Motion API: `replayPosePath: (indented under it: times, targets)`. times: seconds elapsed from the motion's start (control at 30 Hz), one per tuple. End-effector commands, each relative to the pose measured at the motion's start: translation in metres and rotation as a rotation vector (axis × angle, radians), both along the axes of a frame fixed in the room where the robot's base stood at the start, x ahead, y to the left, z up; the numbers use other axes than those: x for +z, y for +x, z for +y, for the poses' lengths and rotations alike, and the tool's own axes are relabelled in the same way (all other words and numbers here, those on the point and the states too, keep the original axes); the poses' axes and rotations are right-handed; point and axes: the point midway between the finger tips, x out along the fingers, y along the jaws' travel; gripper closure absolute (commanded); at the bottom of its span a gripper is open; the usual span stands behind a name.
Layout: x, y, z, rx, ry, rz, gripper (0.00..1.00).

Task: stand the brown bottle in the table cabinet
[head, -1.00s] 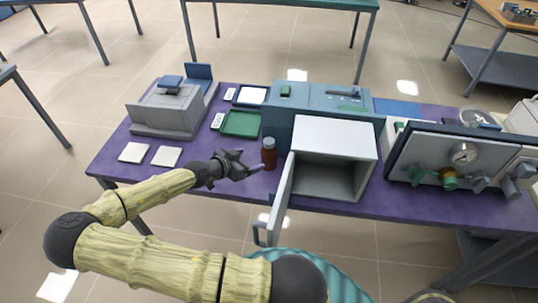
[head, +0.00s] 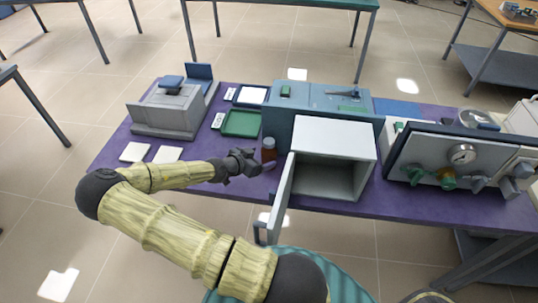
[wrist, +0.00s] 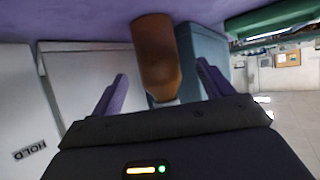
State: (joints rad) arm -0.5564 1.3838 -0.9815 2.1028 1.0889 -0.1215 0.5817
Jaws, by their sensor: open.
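The brown bottle (head: 269,150) stands upright on the purple table, just left of the table cabinet. The table cabinet (head: 334,136) is a light grey box whose front is open and whose inside looks empty. Its door (head: 281,200) is swung out toward me on the left side. My gripper (head: 254,164) is at the bottle in the head view. In the wrist view the bottle (wrist: 156,58) lies between the two spread purple fingers of my gripper (wrist: 161,92), with visible space on both sides.
A green tray (head: 240,123) and a grey balance-like device (head: 168,108) are on the left of the purple table (head: 112,160). A blue-grey unit (head: 318,98) stands behind the cabinet. A panel with a gauge (head: 462,154) stands to the right.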

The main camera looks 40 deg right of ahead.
Motion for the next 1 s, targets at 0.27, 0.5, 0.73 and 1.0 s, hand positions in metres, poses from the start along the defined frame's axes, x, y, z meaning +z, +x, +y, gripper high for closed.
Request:
replayPosePath:
  times: [0.27,0.5,0.73,1.0]
  targets:
    - [-0.019,0.001,-0.029,-0.002,0.0,0.001,0.21]
    - [-0.021,0.002,-0.032,0.0,0.0,0.001,0.21]
    - [-0.021,0.002,-0.032,-0.001,0.0,0.0,0.21]
    - [-0.021,0.002,-0.032,0.0,0.0,0.0,0.46]
